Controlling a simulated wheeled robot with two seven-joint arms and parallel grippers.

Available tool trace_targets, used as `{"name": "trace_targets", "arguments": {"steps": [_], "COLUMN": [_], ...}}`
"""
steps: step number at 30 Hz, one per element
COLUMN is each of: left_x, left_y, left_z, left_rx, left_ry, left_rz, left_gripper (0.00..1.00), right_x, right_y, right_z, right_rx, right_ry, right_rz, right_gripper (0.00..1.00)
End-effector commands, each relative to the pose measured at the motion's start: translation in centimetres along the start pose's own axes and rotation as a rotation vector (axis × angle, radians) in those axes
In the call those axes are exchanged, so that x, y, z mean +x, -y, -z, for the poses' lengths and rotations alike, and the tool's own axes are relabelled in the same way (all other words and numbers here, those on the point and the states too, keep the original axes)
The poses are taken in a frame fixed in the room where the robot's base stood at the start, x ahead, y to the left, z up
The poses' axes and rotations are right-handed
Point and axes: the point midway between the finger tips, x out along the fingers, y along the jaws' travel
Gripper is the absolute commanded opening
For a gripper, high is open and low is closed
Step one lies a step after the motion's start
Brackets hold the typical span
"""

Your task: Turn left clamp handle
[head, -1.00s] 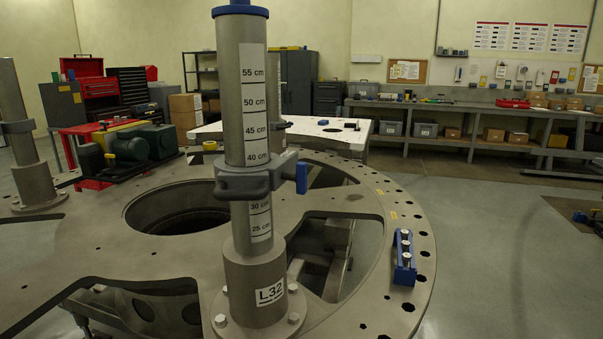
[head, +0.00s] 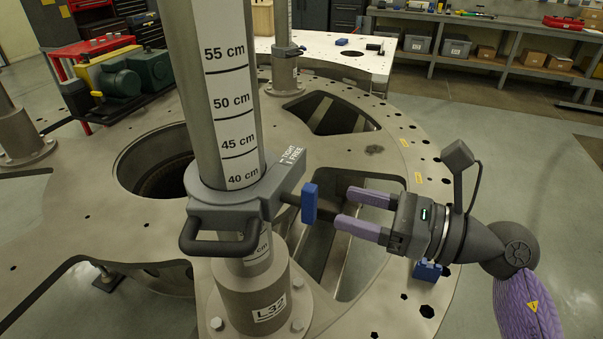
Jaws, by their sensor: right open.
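A grey clamp (head: 235,205) sits around the upright post marked in centimetres (head: 222,90), just below the 40 cm mark. The post's base is labelled L32. The clamp has a black loop grip at its front and a blue handle (head: 309,203) on a short shaft at its right. Its top is marked TIGHT and FREE. My right gripper (head: 346,207) comes in from the right, its two purple fingers open and pointing at the blue handle. The fingertips are close to the handle, with a small gap as far as I can tell. My left gripper is not in view.
The round turret plate (head: 395,150) has large cut-outs and rim holes. A blue block (head: 427,271) sits on it below my right gripper. A second post (head: 284,65) stands behind, near a white table (head: 375,62). A green machine (head: 140,70) is at the left.

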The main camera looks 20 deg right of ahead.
Motion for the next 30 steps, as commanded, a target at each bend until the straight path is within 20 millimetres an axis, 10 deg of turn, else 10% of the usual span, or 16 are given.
{"name": "trace_targets", "arguments": {"steps": [9,19,28,30], "left_x": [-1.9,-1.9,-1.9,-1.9], "left_y": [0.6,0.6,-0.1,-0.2], "left_z": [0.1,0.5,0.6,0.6], "left_rx": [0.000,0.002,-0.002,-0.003], "left_ry": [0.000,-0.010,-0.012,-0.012], "left_rz": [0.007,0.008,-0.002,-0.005], "left_gripper": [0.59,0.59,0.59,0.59], "right_x": [6.0,6.6,6.6,6.6], "right_y": [0.0,0.0,0.0,0.0], "right_z": [-0.2,0.0,-0.1,-0.1], "right_rx": [0.007,0.007,0.008,0.008], "right_ry": [0.005,0.003,0.004,0.004], "right_rz": [-0.001,-0.001,-0.001,-0.001], "right_gripper": [0.62,0.62,0.00,0.00]}}
